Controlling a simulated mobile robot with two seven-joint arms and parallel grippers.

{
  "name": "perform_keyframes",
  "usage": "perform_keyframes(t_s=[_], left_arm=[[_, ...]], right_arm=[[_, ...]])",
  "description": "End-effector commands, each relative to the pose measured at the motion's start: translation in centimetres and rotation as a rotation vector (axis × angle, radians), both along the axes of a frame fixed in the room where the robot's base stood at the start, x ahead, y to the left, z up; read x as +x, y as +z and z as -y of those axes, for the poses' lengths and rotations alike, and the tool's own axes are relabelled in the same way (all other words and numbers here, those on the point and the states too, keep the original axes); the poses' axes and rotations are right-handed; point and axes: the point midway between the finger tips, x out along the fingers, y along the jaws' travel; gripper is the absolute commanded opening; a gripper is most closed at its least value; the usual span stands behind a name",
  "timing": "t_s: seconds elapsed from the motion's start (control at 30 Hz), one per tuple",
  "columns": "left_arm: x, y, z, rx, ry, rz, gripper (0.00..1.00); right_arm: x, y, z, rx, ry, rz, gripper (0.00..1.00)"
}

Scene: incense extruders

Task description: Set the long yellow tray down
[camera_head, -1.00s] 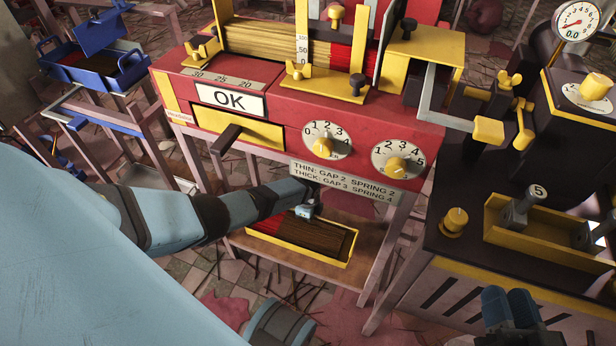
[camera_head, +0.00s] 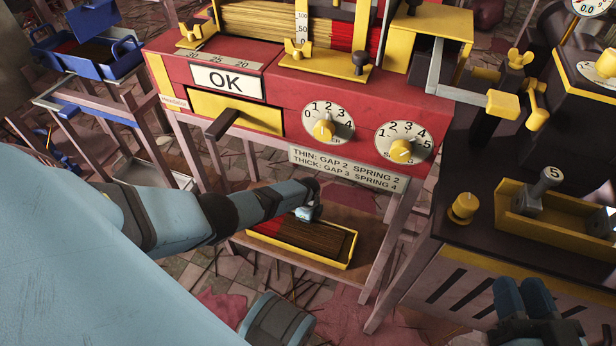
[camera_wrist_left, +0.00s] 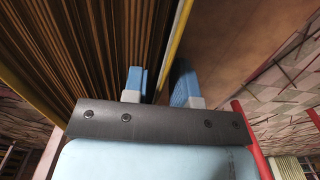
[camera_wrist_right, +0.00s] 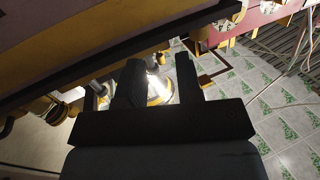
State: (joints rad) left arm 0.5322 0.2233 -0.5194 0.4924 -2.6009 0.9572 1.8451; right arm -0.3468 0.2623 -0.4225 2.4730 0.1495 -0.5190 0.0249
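The long yellow tray (camera_head: 297,258) lies flat on the wooden shelf under the red machine, holding red and dark brown sticks. My left gripper (camera_head: 309,212) is at the tray's far long side in the head view. In the left wrist view, the tray's thin yellow wall (camera_wrist_left: 177,42) runs between the fingers of my left gripper (camera_wrist_left: 160,82), one finger on the stick side and one outside. A gap shows between the inner finger and the wall, so the gripper looks open around it. My right gripper (camera_wrist_right: 159,80) is open and empty; it also shows at the head view's lower right (camera_head: 523,285).
The red machine (camera_head: 270,150) stands right above the shelf (camera_head: 366,240), its leg to the tray's right. A dark bench (camera_head: 470,245) with a yellow trough (camera_head: 580,232) stands at right. A blue tray (camera_head: 124,61) stands on a rack at upper left.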

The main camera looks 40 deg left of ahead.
Motion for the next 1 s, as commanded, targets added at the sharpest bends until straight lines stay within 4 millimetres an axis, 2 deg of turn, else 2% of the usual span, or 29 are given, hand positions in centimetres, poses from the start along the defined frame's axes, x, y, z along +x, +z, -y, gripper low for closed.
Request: perform_keyframes(t_s=[0.33,0.47,0.57,0.6,0.8,1.0], left_arm=[[0.0,0.5,0.0,-0.001,0.001,0.0,0.28],[0.0,2.2,-0.1,0.0,0.0,0.001,0.28],[0.0,4.2,0.0,-0.001,0.0,0.002,0.28],[0.0,5.2,-0.1,0.0,-0.001,0.002,0.28],[0.0,9.2,-0.1,0.001,-0.001,0.0,0.28],[0.0,11.7,-0.1,0.001,-0.001,0.0,0.28]], right_arm=[[0.0,0.5,0.0,0.004,0.002,-0.003,0.33],[-0.3,1.3,-0.2,0.028,0.009,-0.043,0.33],[-1.5,0.6,-0.9,0.091,-0.001,-0.153,0.33],[-1.3,1.9,-0.7,0.104,-0.01,-0.108,0.33],[-1.3,6.5,-0.3,0.174,-0.046,0.027,0.33],[-1.5,9.0,0.0,0.217,-0.065,0.116,0.33]])
